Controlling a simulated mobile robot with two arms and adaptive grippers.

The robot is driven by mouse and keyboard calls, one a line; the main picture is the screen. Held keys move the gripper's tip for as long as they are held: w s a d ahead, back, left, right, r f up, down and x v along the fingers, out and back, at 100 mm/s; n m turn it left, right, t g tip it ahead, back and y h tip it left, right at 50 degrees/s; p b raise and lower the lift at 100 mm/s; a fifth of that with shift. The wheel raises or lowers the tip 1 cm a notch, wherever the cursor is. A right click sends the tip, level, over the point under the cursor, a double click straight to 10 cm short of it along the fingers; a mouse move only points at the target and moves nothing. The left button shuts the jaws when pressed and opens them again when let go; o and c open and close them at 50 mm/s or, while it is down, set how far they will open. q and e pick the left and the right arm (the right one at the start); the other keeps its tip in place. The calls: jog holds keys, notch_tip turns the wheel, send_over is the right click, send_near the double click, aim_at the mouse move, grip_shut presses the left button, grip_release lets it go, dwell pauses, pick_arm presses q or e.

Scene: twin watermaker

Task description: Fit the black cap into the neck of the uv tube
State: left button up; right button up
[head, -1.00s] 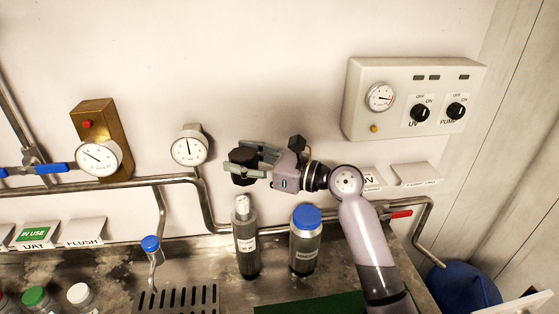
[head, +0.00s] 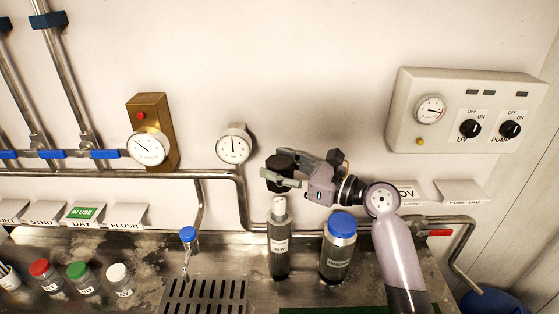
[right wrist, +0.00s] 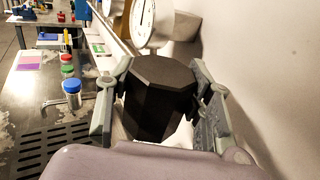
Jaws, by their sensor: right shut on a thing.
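The black cap (head: 280,168) is a dark faceted block. My right gripper (head: 285,171) is shut on it, above the slim dark grey tube, which I take as the uv tube (head: 279,246). That tube stands upright on the counter, with a pale neck (head: 279,207) at its top just under the cap. A small gap seems to show between them. In the right wrist view the cap (right wrist: 158,95) sits between both fingers of my right gripper (right wrist: 160,100); something white shows beneath it. My left gripper is in neither view.
A wider blue-lidded bottle (head: 339,246) stands close right of the tube. A steel pipe (head: 215,177) and a gauge (head: 233,149) are behind. A slotted drain (head: 205,297) and a blue-topped tap (head: 187,236) lie left. A control box (head: 465,110) hangs at right.

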notch_tip(320, 180, down, 2)
jog(key=shift+w+b, duration=0.1)
jog(key=shift+b, duration=0.2)
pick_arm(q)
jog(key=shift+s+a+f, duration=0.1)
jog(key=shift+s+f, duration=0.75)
pick_arm(e)
jog(key=shift+f, duration=0.6)
pick_arm(q)
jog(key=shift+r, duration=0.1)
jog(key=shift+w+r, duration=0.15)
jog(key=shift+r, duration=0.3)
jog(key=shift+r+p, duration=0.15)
jog(key=shift+p, duration=0.25)
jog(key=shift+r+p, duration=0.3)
jog(key=shift+p, duration=0.05)
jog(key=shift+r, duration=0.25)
